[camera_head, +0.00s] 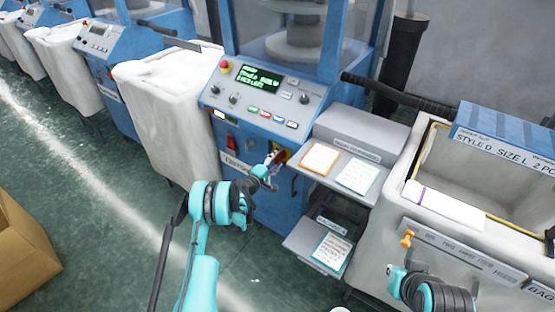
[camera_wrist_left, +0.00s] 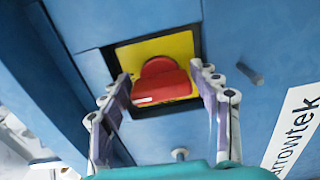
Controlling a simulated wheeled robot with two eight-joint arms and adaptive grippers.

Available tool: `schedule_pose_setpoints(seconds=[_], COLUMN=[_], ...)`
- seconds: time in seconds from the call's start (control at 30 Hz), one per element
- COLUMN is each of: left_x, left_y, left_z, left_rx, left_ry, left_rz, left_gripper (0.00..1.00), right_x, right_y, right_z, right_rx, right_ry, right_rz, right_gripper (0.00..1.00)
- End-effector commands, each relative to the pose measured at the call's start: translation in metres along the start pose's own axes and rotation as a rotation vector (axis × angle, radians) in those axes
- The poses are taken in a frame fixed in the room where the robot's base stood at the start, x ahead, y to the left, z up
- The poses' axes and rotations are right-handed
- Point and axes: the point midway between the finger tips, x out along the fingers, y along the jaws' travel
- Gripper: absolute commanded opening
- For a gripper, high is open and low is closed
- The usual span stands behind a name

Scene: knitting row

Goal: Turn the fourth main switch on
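The main switch is a red knob (camera_wrist_left: 162,85) on a yellow plate (camera_wrist_left: 180,48), set in a dark square recess in the blue machine front. In the head view the yellow plate (camera_head: 285,152) shows below the control panel, with the knob largely hidden by my gripper. My left gripper (camera_wrist_left: 162,73) has its fingers apart, one on each side of the knob; I cannot tell whether they touch it. In the head view the left gripper (camera_head: 272,162) is right at the switch. My right arm's end (camera_head: 430,290) shows at the lower right; its fingers cannot be made out.
The control panel (camera_head: 264,98) with a lit green display is above the switch. Grey shelves (camera_head: 345,205) with cards stand right of it, then a large pale bin (camera_head: 470,235). A white bin (camera_head: 165,110) is at left, a cardboard box (camera_head: 25,255) at lower left.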

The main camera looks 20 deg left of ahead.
Motion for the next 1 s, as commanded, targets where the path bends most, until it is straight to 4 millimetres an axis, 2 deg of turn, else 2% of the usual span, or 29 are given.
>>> schedule_pose_setpoints(seconds=[0.33,0.7,0.83,1.0], left_x=[-0.004,-0.061,-0.072,-0.075], left_y=[0.0,0.0,0.0,0.0], left_z=[-0.001,-0.001,0.0,0.0], left_rx=[-0.002,-0.002,-0.001,-0.001], left_ry=[0.001,0.002,0.0,0.0], left_rz=[0.001,0.0,0.0,0.0], left_gripper=[0.66,0.66,0.66,0.66], right_x=[0.0,0.0,0.0,0.0], right_y=[0.0,0.0,0.0,0.0], right_z=[0.0,0.0,0.0,0.0], right_rx=[0.0,0.0,0.0,0.0], right_ry=[0.0,0.0,0.0,0.0], right_rz=[0.0,0.0,0.0,0.0], right_gripper=[0.0,0.0,0.0,0.0])
